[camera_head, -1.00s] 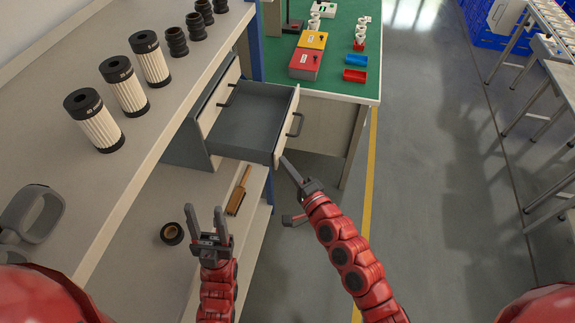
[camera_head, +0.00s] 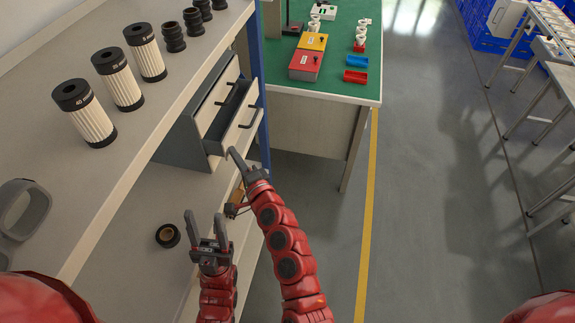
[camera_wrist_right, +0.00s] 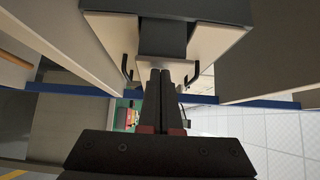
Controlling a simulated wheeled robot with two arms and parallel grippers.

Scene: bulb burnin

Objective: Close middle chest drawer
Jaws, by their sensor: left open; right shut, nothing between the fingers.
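The grey chest (camera_head: 182,142) with light drawer fronts stands on the lower shelf, under the upper shelf board. In the right wrist view the shut fingers (camera_wrist_right: 160,75) point at light panels with dark handles. My left gripper (camera_head: 205,215) is open and empty over the lower shelf, apart from the chest.
Pleated filters (camera_head: 120,80) and black fittings (camera_head: 172,37) stand on the upper shelf board. A black tape roll (camera_head: 168,236) lies on the lower shelf. A blue post (camera_head: 259,80) and a green-topped bench (camera_head: 345,90) stand beyond the chest.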

